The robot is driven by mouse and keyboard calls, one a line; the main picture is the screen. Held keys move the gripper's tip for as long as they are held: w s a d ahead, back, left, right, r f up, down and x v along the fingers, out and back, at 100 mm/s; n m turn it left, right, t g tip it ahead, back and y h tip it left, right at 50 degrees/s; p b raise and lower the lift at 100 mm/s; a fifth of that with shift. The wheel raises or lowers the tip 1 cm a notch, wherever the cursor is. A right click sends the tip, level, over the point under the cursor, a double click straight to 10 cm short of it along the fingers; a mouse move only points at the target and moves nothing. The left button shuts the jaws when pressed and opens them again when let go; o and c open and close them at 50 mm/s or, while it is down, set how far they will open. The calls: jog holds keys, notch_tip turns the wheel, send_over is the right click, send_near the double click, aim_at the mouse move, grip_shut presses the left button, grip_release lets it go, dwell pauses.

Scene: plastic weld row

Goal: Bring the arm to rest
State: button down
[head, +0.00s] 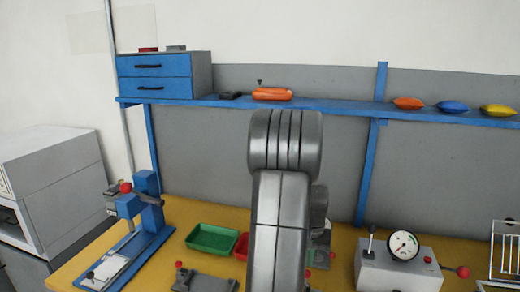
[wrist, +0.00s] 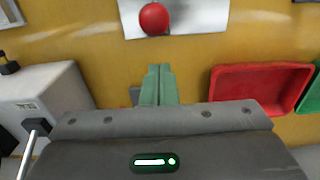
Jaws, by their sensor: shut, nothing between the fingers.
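My gripper (wrist: 159,84) shows in the wrist view with its two green fingers together, shut and empty. It is over the yellow bench top (wrist: 225,55), and I cannot tell its exact height. In the head view my grey arm rises in the middle of the picture and hides the gripper and part of the bench behind it.
A red tray (wrist: 258,85) and a green tray (head: 212,238) lie on the bench. A blue press (head: 147,215) stands left. A gauge box (head: 398,268) stands right. A blue shelf (head: 340,106) runs behind, carrying a drawer unit (head: 155,77) and an orange item (head: 272,94).

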jog(key=shift+s+a+r, duration=0.1)
jog(key=shift+s+r, duration=0.05)
jog(key=shift+s, duration=0.2)
notch_tip(320, 180, up, 7)
jog(key=w+p, duration=0.1)
jog(key=p, duration=0.5)
jog(key=w+d+f+b, duration=0.1)
jog(key=w+f+b, duration=0.3)
jog(key=f+b, duration=0.2)
notch_tip(320, 180, down, 2)
jog(key=shift+w+d+f, duration=0.15)
jog(key=shift+d+f, duration=0.1)
dwell(0.4)
